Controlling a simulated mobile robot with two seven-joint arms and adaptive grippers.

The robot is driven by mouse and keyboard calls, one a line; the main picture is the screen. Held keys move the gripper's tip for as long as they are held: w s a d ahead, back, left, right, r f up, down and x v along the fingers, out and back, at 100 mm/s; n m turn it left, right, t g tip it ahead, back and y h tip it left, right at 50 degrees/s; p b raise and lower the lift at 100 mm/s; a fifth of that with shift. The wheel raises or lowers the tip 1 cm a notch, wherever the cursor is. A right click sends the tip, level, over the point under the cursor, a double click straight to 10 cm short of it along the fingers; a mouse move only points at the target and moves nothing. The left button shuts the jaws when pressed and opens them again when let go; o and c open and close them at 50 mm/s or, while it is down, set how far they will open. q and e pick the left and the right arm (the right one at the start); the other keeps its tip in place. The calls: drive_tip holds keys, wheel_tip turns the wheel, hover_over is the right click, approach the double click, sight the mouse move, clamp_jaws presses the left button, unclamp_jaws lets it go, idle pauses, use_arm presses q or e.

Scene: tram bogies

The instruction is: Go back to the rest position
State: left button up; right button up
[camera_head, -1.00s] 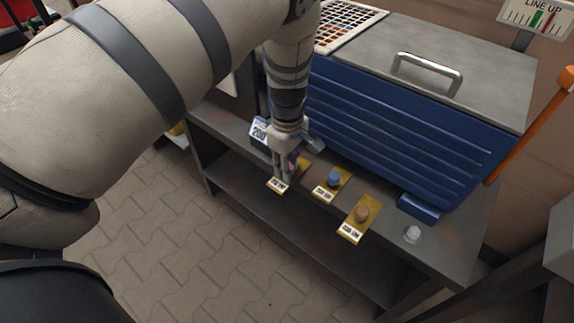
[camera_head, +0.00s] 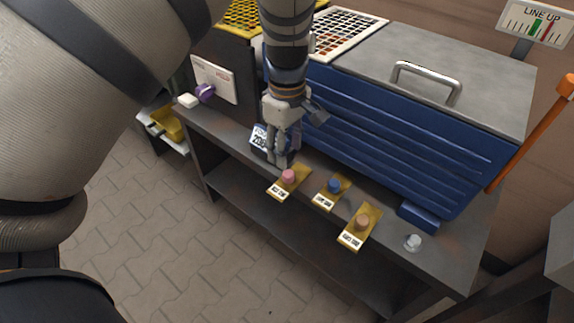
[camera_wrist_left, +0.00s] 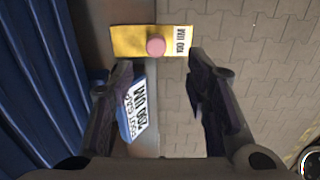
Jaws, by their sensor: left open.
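My left gripper (camera_head: 281,158) is open and empty above the workbench in the head view, just behind a pink knob (camera_head: 288,176) on a yellow labelled plate (camera_head: 276,195). In the left wrist view the open fingers (camera_wrist_left: 160,85) frame a gap, with the pink knob (camera_wrist_left: 156,46) and yellow plate (camera_wrist_left: 125,41) beyond the fingertips. A small blue block with a white label (camera_head: 260,138) is partly hidden by the gripper. It also shows by one finger in the wrist view (camera_wrist_left: 137,108). My right gripper is not in view.
A blue knob (camera_head: 334,185) and a brown knob (camera_head: 362,222) on yellow plates stand along the bench edge, with a clear-white knob (camera_head: 412,242) to the right. A blue ribbed box (camera_head: 400,130) with a handled grey lid stands behind. Paved floor (camera_head: 150,230) is open at left.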

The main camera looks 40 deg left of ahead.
use_arm(q)
wheel_tip(320, 180, up, 3)
drive_tip(key=shift+f, duration=0.15)
drive_tip(key=s+a+f+m+g+y+p, duration=0.1)
drive_tip(key=s+f+m, duration=0.4)
drive_tip(key=s+f, duration=0.45)
drive_tip(key=s+a+f+m+g+y+p, duration=0.1)
drive_tip(key=s+f+m, duration=0.4)
drive_tip(key=s, duration=0.7)
drive_tip(key=s+d+f+m+h, duration=0.1)
drive_tip(key=s+d+m, duration=0.2)
drive_tip(key=s, duration=0.5)
drive_tip(key=s+d+m+h, duration=0.1)
drive_tip(key=s+d+m, duration=0.2)
drive_tip(key=s, duration=0.6)
drive_tip(key=shift+d+f+m, duration=0.4)
drive_tip(key=shift+d, duration=0.35)
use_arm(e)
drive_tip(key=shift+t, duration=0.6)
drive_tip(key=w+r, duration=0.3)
